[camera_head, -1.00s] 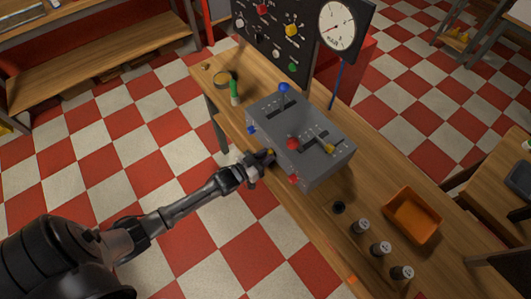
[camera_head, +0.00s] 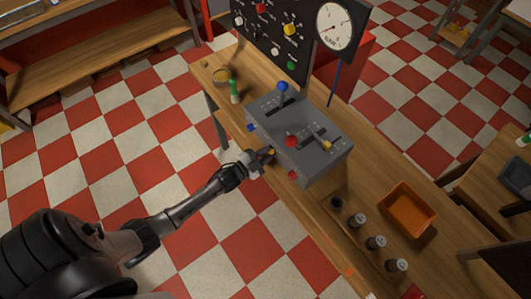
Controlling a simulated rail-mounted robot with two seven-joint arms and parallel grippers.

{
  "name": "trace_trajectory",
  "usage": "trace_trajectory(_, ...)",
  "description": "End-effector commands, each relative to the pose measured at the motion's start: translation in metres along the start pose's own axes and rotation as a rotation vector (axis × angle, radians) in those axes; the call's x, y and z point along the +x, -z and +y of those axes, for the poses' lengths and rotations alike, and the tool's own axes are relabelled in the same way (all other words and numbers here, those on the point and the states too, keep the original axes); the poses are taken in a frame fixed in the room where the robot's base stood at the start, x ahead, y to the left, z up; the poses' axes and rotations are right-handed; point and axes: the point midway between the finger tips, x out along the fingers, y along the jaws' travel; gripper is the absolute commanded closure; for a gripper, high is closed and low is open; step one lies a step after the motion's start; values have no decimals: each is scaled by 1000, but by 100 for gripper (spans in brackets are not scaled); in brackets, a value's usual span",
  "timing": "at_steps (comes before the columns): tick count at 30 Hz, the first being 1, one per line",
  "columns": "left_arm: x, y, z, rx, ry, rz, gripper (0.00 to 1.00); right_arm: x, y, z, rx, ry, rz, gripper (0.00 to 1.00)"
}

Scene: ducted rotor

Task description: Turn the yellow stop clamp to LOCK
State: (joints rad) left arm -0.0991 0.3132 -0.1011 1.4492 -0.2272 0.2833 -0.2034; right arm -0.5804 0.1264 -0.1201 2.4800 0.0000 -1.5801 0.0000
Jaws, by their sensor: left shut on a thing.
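The grey lever box (camera_head: 285,120) stands on the wooden bench, with a blue-knobbed lever (camera_head: 283,87), a red-knobbed lever (camera_head: 291,141) and a yellow-tipped lever (camera_head: 327,146) on top. Along its near side sit a blue clamp (camera_head: 252,127), the yellow stop clamp (camera_head: 271,152) and a red clamp (camera_head: 292,175). My left gripper (camera_head: 266,155) is shut on the yellow stop clamp and hides much of it. The clamp's angle and any LOCK mark are too small to read. My right gripper is not in view.
A black panel (camera_head: 268,40) with knobs and a round gauge (camera_head: 333,26) stands behind the box. An orange tray (camera_head: 408,209) and several small cylinders (camera_head: 376,242) are at the right on the bench. A green-topped bottle (camera_head: 235,90) stands left of the box.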

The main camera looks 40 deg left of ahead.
Motion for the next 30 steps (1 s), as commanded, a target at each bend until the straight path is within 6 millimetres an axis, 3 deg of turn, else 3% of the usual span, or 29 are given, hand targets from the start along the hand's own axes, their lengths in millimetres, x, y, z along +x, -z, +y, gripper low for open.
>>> trace_trajectory(23,0,1,0,83,1,3,100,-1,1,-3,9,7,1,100)
trace_trajectory(24,0,1,0,83,1,3,75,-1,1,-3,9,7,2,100)
trace_trajectory(30,0,1,0,81,0,2,56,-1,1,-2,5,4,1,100)
